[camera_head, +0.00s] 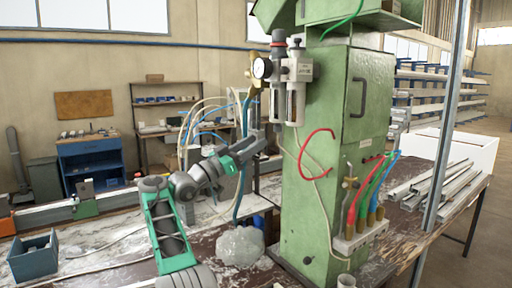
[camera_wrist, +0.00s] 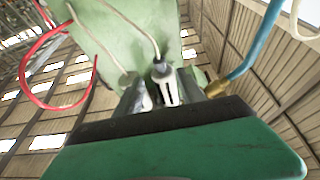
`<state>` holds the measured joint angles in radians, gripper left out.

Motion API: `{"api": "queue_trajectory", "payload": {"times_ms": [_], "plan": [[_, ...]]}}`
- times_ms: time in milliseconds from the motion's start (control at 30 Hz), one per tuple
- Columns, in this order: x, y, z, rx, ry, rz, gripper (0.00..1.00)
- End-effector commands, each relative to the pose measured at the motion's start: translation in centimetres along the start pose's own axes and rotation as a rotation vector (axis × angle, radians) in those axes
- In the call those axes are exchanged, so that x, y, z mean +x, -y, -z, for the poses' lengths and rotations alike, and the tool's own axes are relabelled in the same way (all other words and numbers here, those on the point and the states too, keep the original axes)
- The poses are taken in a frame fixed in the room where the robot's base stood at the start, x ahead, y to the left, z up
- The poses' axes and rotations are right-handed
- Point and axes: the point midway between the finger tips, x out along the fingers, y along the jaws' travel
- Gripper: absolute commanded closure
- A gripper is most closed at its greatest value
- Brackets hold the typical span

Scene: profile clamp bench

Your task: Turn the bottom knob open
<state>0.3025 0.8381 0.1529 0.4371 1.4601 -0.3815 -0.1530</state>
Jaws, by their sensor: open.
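A filter-regulator unit (camera_head: 297,70) with a round gauge (camera_head: 262,68) and two hanging bowls is mounted on the left side of a green machine cabinet (camera_head: 345,130). I cannot tell for certain which part is the bottom knob; the undersides of the bowls are small in the head view.
A brass fitting (camera_wrist: 216,88) with a blue hose lies right of the fingers in the wrist view. A red hose (camera_head: 312,150) loops from the cabinet. Coloured hoses (camera_head: 372,195) rise from a manifold at right. A grey lump (camera_head: 240,246) sits on the bench below my arm.

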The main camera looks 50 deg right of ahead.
Motion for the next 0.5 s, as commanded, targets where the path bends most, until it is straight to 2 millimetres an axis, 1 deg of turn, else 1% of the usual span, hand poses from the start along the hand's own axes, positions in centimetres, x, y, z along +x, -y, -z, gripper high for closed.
{"api": "queue_trajectory", "payload": {"times_ms": [133, 233, 300, 367, 433, 500], "plan": [[0.3, 0.1, 0.3, 0.003, 0.003, 0.009, 0.53], [1.7, 0.7, 1.5, 0.017, 0.029, 0.07, 0.53], [3.0, 1.5, 2.7, 0.034, 0.068, 0.157, 0.53], [3.8, 2.0, 3.4, 0.046, 0.113, 0.245, 0.53], [3.9, 2.4, 3.6, 0.056, 0.168, 0.343, 0.53], [3.6, 2.2, 3.5, 0.061, 0.223, 0.43, 0.53]]}}
